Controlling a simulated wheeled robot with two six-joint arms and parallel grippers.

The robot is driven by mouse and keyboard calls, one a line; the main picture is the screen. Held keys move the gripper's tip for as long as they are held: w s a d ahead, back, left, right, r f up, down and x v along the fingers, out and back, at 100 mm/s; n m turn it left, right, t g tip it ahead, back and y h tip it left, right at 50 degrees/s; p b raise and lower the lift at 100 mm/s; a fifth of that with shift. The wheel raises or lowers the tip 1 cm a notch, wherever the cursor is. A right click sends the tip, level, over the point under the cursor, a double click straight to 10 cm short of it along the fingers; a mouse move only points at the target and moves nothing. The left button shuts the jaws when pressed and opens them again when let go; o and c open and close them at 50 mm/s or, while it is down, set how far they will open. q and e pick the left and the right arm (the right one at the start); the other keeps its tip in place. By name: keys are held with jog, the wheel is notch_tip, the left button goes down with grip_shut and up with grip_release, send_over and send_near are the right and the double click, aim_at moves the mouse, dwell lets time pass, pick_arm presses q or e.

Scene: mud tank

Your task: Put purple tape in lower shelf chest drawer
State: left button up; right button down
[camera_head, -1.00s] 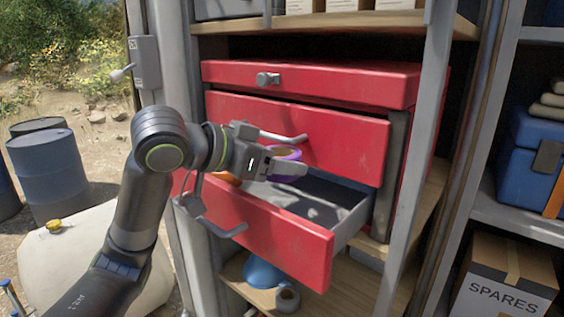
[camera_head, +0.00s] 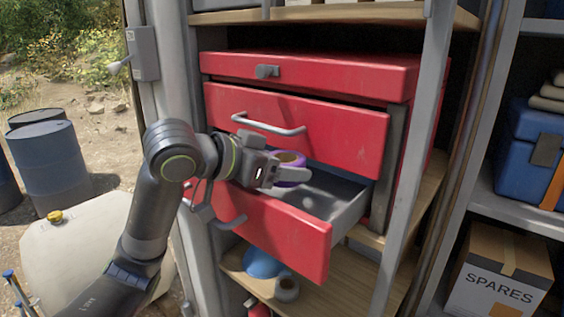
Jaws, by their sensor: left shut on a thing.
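The red chest (camera_head: 300,72) stands on a wooden shelf, and its lower drawer (camera_head: 285,235) is pulled open. My left gripper (camera_head: 288,183) is shut on the purple tape (camera_head: 291,160), a roll with a tan inner ring. Gripper and tape are over the left part of the open drawer, near the upper drawer's front. Part of the tape is hidden by the gripper fingers. The visible grey inside of the drawer (camera_head: 335,190) looks mostly empty, and its left part is hidden by my arm. My right gripper is not in view.
A grey roll (camera_head: 287,288) and a blue round object (camera_head: 262,262) sit on the shelf below. A metal post (camera_head: 408,160) stands right of the drawer. A SPARES box (camera_head: 500,288) and a blue case (camera_head: 535,150) are farther right.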

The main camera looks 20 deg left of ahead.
pick_arm(q)
jog(key=o, duration=1)
jog(key=shift+r, duration=0.5)
jog(key=shift+s+a+r, duration=0.3)
jog(key=shift+s, duration=0.1)
jog(key=b+v, duration=0.3)
jog(key=v, duration=0.8)
